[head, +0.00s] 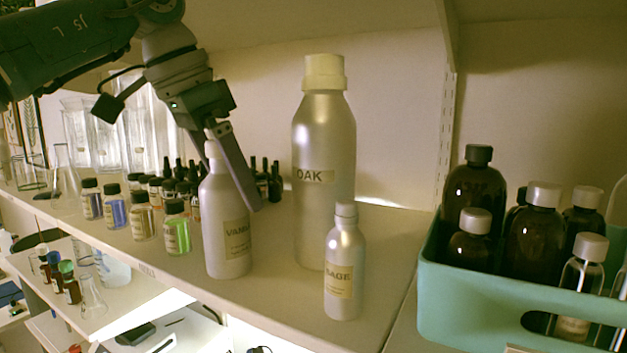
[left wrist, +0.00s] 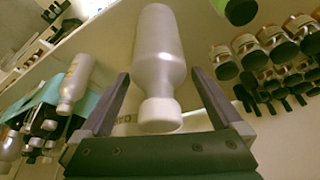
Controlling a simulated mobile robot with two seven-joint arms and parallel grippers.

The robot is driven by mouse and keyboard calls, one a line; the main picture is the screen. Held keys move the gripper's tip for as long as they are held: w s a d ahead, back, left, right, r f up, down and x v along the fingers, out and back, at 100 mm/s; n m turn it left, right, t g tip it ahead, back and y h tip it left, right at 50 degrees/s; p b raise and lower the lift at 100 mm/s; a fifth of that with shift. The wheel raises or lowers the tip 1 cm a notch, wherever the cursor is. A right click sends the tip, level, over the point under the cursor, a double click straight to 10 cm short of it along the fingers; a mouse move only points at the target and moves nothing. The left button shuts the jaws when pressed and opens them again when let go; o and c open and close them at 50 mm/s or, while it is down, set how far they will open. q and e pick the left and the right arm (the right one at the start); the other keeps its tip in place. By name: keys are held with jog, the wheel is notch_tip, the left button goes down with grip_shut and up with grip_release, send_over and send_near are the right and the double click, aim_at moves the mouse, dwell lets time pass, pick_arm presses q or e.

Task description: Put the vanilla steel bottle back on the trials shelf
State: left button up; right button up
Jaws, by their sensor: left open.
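The vanilla steel bottle (head: 224,225), matte silver with a pale cap and a label reading "VANI…", stands upright on the shelf (head: 290,300). My left gripper (head: 229,190) reaches down over it from the upper left. One finger shows along the bottle's right side; the other is mostly hidden. In the left wrist view the bottle (left wrist: 160,45) lies between the two spread fingers of the gripper (left wrist: 161,77), cap towards the palm. The fingers are open, with a gap visible on both sides. My right gripper is not in view.
A tall OAK bottle (head: 325,140) and a small SAGE bottle (head: 344,265) stand close to the right. A teal crate (head: 470,310) of dark bottles is farther right. Small vials (head: 142,222) and glassware (head: 65,180) stand to the left. A lower shelf (head: 110,312) lies below.

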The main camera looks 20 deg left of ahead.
pick_arm(q)
jog(key=b, duration=0.3)
jog(key=shift+s+a, duration=0.3)
jog(key=shift+s, duration=0.1)
jog(key=s+a, duration=0.5)
jog(key=s, duration=0.5)
jog(key=shift+s+r, duration=0.15)
jog(key=shift+r, duration=0.3)
